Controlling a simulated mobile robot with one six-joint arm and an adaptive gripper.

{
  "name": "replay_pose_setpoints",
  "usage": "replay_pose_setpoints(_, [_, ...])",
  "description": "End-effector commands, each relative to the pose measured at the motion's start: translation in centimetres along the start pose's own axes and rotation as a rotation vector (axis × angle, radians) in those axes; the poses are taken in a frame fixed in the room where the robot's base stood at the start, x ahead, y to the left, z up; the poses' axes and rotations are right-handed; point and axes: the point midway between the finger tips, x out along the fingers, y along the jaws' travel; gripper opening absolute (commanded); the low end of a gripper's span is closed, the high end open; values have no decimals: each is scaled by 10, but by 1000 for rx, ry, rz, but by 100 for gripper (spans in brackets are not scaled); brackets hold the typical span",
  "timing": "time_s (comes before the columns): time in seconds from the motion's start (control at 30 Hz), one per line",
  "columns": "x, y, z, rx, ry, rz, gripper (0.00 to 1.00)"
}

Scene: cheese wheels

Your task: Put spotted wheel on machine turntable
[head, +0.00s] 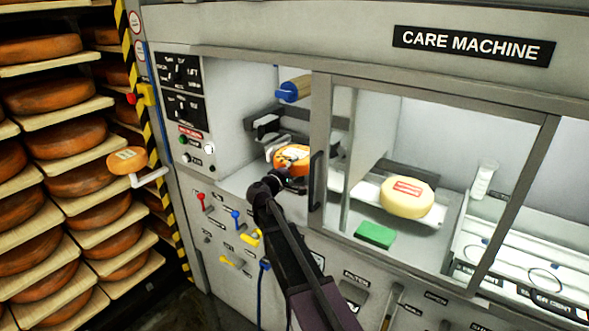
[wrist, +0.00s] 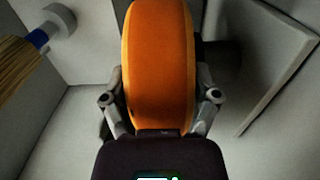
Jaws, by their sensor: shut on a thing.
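The spotted wheel (head: 293,155) is orange with pale and dark patches on its face. It is inside the left opening of the care machine in the head view. My gripper (head: 282,174) is shut on it, reaching in from the front. In the wrist view the wheel (wrist: 160,65) stands edge-on between the two fingers of my gripper (wrist: 160,90), one finger on each side. I cannot make out the turntable; the wheel and my arm may cover it. Whether the wheel touches anything below it is not clear.
A blue-capped roller brush (head: 294,89) is above the wheel; it shows at the upper left in the wrist view (wrist: 42,38). A sliding glass door frame (head: 318,150) stands just right. Behind the glass are a pale wheel (head: 407,197) and a green block (head: 375,234).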

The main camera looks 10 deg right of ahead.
Motion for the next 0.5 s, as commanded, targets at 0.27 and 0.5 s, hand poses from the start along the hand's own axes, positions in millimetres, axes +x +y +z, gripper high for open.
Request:
replay_pose_setpoints(0.27, [0, -2, 0, -1, 1, 3, 17])
replay_pose_setpoints(0.5, [0, -2, 0, -1, 1, 2, 100])
